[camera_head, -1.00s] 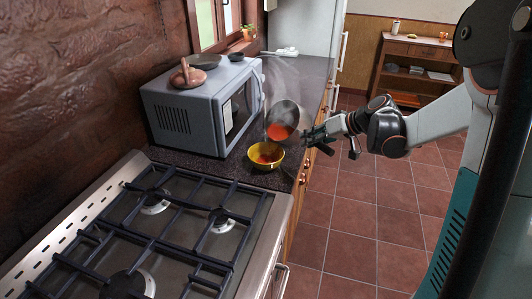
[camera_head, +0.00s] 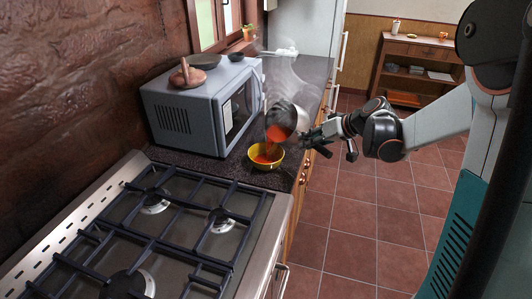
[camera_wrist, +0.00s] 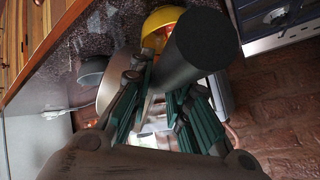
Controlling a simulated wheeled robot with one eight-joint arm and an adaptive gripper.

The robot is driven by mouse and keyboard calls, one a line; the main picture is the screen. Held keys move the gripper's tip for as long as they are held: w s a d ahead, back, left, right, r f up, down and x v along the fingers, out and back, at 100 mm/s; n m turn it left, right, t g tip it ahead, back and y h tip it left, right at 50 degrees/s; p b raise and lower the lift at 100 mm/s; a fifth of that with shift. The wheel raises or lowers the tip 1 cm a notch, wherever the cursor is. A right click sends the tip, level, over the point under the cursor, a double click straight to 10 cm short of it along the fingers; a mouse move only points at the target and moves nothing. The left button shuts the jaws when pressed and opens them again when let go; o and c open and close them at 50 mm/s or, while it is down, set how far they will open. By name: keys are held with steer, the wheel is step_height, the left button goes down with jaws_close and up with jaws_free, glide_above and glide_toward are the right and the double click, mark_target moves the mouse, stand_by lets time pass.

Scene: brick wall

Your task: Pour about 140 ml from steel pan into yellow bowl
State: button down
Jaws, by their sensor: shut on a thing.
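The steel pan (camera_head: 291,115) is tipped steeply to the left above the yellow bowl (camera_head: 264,166), with orange-red liquid at its lowered lip. The liquid reaches down toward the bowl, and orange-red liquid shows inside the bowl. Steam rises around the pan. The bowl stands upright on the dark counter. My gripper (camera_head: 319,138) is right of the pan, shut on its handle. In the wrist view, the dark handle (camera_wrist: 200,45) runs between my gripper's fingers (camera_wrist: 160,98) and partly hides the yellow bowl (camera_wrist: 157,22). The pan's body (camera_wrist: 113,88) is partly covered by a finger.
A gas stove (camera_head: 150,235) is in front of the bowl. A microwave (camera_head: 190,112) stands left of it, with a brown pot (camera_head: 188,77) and dark dishes on top. The counter's right edge is close to the bowl. The tiled floor (camera_head: 350,215) is clear.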

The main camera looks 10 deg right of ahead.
steer(key=shift+s+a+f+h, duration=0.1)
steer(key=shift+a+f+h, duration=0.15)
steer(key=shift+a+h, duration=0.05)
stand_by(1.0)
steer(key=shift+w+d+r+m+g+y+b, duration=0.15)
steer(key=shift+w+d+m+y+b, duration=0.25)
steer(key=shift+d+y, duration=0.3)
steer(key=shift+w+d+r+m+g+y+b, duration=0.15)
steer(key=shift+w+d+m+y+b, duration=0.2)
steer(key=shift+d+y, duration=0.35)
steer(key=shift+w+d+f+m+y+b, duration=0.1)
steer(key=shift+w+d+m+y+b, duration=0.2)
steer(key=shift+d+y+b, duration=0.25)
steer(key=shift+w+d+f+m+y+b, duration=0.1)
steer(key=shift+w+d+m+y+b, duration=0.2)
steer(key=shift+d, duration=0.3)
steer(key=shift+s, duration=0.15)
steer(key=w+d+f+m+y+b, duration=0.2)
steer(key=d+f+m+y+b, duration=0.1)
steer(key=d+f+b, duration=0.3)
steer(key=shift+w+d+f+g+y+b, duration=0.3)
steer(key=shift+d+f+y+b, duration=0.1)
steer(key=shift+y+b, duration=0.25)
